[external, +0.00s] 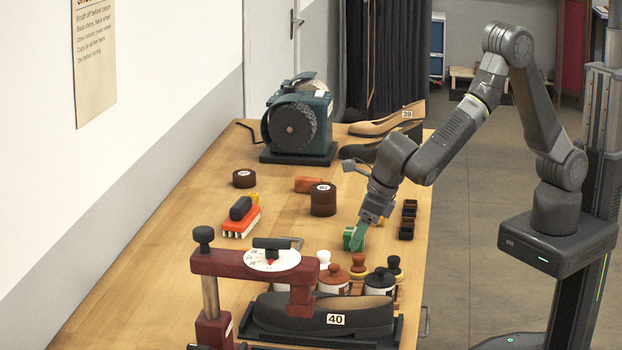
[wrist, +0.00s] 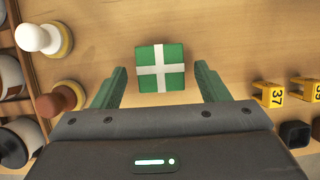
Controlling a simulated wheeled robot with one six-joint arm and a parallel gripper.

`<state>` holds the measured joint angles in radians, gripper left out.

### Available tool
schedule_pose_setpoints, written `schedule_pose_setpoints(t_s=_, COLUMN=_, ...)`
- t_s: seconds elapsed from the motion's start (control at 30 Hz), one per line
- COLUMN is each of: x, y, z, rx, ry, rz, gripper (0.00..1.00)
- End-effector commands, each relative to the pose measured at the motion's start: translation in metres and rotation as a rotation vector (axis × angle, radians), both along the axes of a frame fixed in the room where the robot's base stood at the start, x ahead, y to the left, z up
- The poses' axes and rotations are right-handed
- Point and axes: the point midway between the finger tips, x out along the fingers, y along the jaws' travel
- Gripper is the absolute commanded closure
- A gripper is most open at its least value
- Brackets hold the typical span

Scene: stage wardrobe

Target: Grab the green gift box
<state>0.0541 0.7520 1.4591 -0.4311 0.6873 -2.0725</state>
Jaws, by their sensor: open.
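The green gift box (wrist: 174,80) with a white ribbon cross on top lies on the wooden table. In the wrist view it sits ahead of my gripper (wrist: 161,85), between the lines of its two green fingers, with a gap on both sides. The fingers are open and empty. In the external view my gripper (external: 358,236) reaches down to the table near the box. There the green of the fingers and the box blend, so I cannot tell them apart well.
Jars with knobbed brushes (external: 334,278) stand left of the box in the wrist view. Yellow number tags (wrist: 270,95) and dark small blocks (wrist: 296,134) are to the right. A red shoe stretcher (external: 245,263) and a black shoe (external: 330,314) stand at the table's near end.

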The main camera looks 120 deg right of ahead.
Motion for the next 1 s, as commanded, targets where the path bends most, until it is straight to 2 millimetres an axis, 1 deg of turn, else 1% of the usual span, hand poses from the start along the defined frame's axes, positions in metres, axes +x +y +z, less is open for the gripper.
schedule_pose_setpoints(t_s=0.03, x=0.001, y=-0.002, z=-0.006, rx=-0.001, ry=0.002, rz=-0.001, gripper=0.32)
schedule_pose_setpoints(t_s=0.13, x=0.003, y=-0.004, z=-0.012, rx=0.000, ry=0.001, rz=-0.001, gripper=0.32)
schedule_pose_setpoints(t_s=0.37, x=0.003, y=-0.004, z=-0.013, rx=0.000, ry=0.000, rz=-0.001, gripper=0.32)
schedule_pose_setpoints(t_s=0.4, x=0.003, y=-0.004, z=-0.013, rx=0.001, ry=-0.001, rz=0.000, gripper=0.36)
schedule_pose_setpoints(t_s=0.47, x=0.003, y=-0.004, z=-0.013, rx=0.000, ry=0.000, rz=0.000, gripper=0.48)
schedule_pose_setpoints(t_s=0.6, x=0.003, y=-0.004, z=-0.013, rx=0.000, ry=0.000, rz=0.000, gripper=0.75)
schedule_pose_setpoints(t_s=0.63, x=0.003, y=-0.004, z=-0.013, rx=0.000, ry=0.000, rz=0.000, gripper=0.80)
schedule_pose_setpoints(t_s=0.87, x=0.003, y=-0.004, z=-0.013, rx=0.001, ry=-0.001, rz=0.000, gripper=0.80)
schedule_pose_setpoints(t_s=0.93, x=0.004, y=-0.004, z=-0.009, rx=0.000, ry=-0.002, rz=-0.001, gripper=0.80)
schedule_pose_setpoints(t_s=1.0, x=0.004, y=-0.004, z=-0.001, rx=0.000, ry=-0.004, rz=0.000, gripper=0.80)
